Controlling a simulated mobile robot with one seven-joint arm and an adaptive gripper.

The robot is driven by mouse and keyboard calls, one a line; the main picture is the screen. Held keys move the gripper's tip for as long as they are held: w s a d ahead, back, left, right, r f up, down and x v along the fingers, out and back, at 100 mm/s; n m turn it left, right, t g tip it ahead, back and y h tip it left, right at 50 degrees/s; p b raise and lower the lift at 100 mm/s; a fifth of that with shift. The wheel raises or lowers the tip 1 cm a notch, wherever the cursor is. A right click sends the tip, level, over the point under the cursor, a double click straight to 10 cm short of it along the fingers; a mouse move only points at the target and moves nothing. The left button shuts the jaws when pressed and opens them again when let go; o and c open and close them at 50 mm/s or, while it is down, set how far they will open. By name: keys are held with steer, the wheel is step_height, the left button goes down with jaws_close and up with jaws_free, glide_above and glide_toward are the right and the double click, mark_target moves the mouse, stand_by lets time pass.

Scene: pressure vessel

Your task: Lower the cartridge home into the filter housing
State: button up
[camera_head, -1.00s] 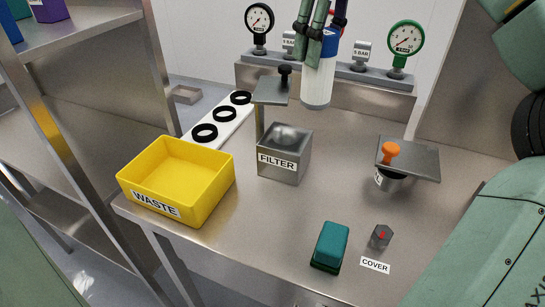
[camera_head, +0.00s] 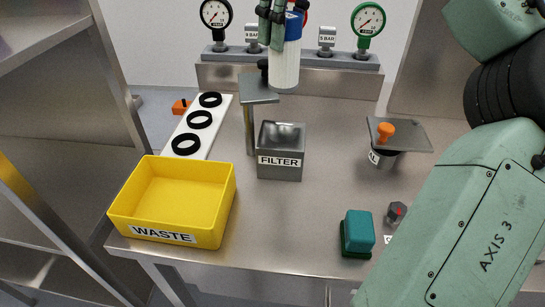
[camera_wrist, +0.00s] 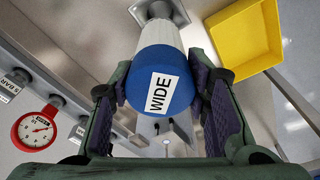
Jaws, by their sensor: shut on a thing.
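My gripper (camera_head: 278,22) is shut on the cartridge (camera_head: 285,66), a white cylinder with a blue cap, and holds it upright in the air. In the wrist view, my gripper's fingers (camera_wrist: 163,92) are on both sides of the blue cap, which reads WIDE; this is the cartridge (camera_wrist: 165,82) seen from its top. The filter housing (camera_head: 280,170) is a square grey metal box labelled FILTER on the bench. In the head view the cartridge's lower end appears above and behind the housing, clear of it. The housing's inside is only partly visible.
A grey plate with a black knob (camera_head: 258,88) stands on a post beside the housing. The yellow WASTE bin (camera_head: 172,200) is left, several black rings lie on a white strip, and gauges line the back. A teal block (camera_head: 358,231) and an orange-knobbed lid (camera_head: 386,132) are right.

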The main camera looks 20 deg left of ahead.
mark_target(292, 64)
step_height(292, 64, down, 18)
steer(key=b, duration=0.5)
steer(key=shift+f, duration=0.15)
steer(key=o, duration=1.3)
steer(key=shift+c, duration=0.2)
steer(key=r, duration=0.4)
steer(key=d+r, duration=0.1)
steer(key=r, duration=0.7)
steer(key=shift+s+d+r+p, duration=0.15)
steer(key=shift+s+d+p, duration=0.1)
steer(key=shift+p, duration=0.15)
